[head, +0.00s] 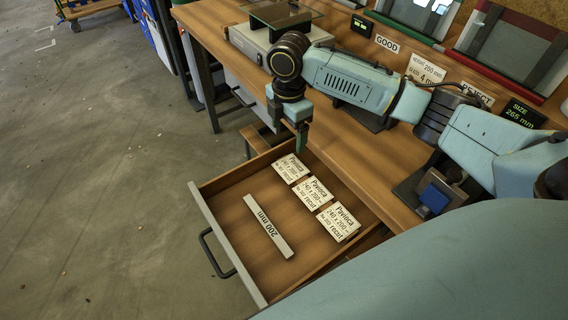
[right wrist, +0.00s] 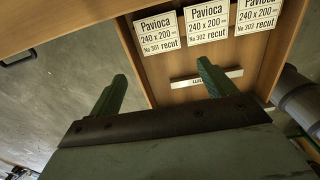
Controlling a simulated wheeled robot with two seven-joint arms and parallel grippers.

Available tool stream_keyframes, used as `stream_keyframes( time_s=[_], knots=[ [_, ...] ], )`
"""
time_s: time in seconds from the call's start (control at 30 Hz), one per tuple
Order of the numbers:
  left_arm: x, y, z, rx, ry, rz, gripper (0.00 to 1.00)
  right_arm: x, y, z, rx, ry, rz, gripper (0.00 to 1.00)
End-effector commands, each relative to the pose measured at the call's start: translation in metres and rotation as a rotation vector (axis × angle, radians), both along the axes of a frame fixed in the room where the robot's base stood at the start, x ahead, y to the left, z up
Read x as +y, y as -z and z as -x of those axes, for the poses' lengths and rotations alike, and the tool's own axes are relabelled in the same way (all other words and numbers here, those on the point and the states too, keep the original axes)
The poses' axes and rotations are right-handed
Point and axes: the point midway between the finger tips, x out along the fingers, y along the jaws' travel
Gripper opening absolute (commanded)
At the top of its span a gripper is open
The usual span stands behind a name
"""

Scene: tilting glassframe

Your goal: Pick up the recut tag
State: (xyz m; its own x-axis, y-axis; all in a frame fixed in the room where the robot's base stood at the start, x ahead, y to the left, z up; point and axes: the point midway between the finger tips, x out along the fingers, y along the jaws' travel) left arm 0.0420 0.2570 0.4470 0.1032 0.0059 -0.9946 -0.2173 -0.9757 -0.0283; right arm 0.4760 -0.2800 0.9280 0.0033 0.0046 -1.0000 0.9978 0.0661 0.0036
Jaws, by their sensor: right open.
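Three white recut tags lie in a row in an open drawer (head: 218,183). They are tag No 301 (head: 290,168), a middle tag No 302 (head: 315,192) and a third tag (head: 339,224) nearest me. In the right wrist view, tag No 301 (right wrist: 160,34), tag No 302 (right wrist: 207,25) and the third tag (right wrist: 258,17) show at the top, the third cut off by the frame. My right gripper (head: 301,137) points down above the drawer's far end, near tag No 301. In the right wrist view its green fingers (right wrist: 162,76) are apart and empty. My left gripper is not in view.
A white bar marked 200 mm (head: 268,227) lies in the drawer beside the tags. The wooden bench (head: 372,158) rises along the drawer's right side. A grey device (head: 262,40) and framed panels (head: 508,50) stand at the back. Open floor (head: 110,170) lies to the left.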

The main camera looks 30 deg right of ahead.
Motion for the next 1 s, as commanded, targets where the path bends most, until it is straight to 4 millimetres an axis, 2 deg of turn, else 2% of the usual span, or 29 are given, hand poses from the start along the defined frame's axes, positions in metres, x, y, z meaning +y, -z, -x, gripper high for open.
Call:
stream_keyframes(
  time_s=[0.13, 0.43, 0.77, 1.0],
  knots=[
    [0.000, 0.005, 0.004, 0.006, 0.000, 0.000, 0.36, -0.006, 0.006, -0.002, 0.010, -0.014, 0.006, 0.83],
    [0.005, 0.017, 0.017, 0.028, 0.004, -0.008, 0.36, -0.006, 0.062, -0.002, 0.008, -0.012, 0.005, 0.83],
    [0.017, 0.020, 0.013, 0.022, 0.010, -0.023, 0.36, -0.008, 0.085, -0.002, 0.008, -0.012, 0.005, 0.83],
    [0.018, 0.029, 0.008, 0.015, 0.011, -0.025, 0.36, -0.012, 0.120, -0.001, 0.007, -0.012, 0.005, 0.83]
  ],
)
